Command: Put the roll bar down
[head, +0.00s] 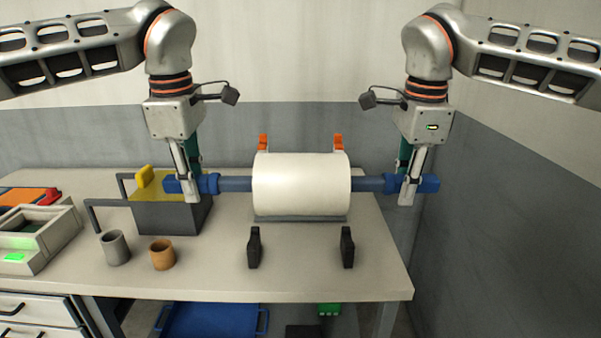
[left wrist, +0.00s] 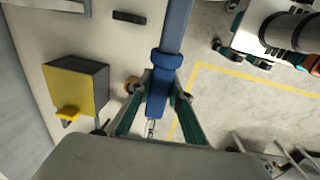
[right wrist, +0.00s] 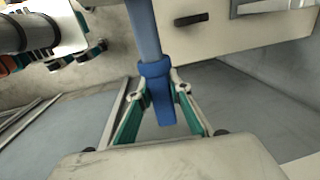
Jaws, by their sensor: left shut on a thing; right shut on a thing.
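The roll bar is a blue bar (head: 235,184) carrying a wide white roll (head: 301,184). It is level and spans both grippers above the bench. My left gripper (head: 190,188) is shut on its left end, and my right gripper (head: 408,188) is shut on its right end. The blue bar also runs between the fingers in the left wrist view (left wrist: 176,35) and the right wrist view (right wrist: 146,30). Two orange uprights (head: 263,142) (head: 338,142) show behind the roll. Two black uprights (head: 254,248) (head: 347,247) stand in front of it. The roll hides what is behind it.
A grey box with a yellow top (head: 165,215) stands below my left gripper. A grey cup (head: 115,248) and an orange-brown cup (head: 162,254) stand left of the black uprights. A grey wall closes the right side.

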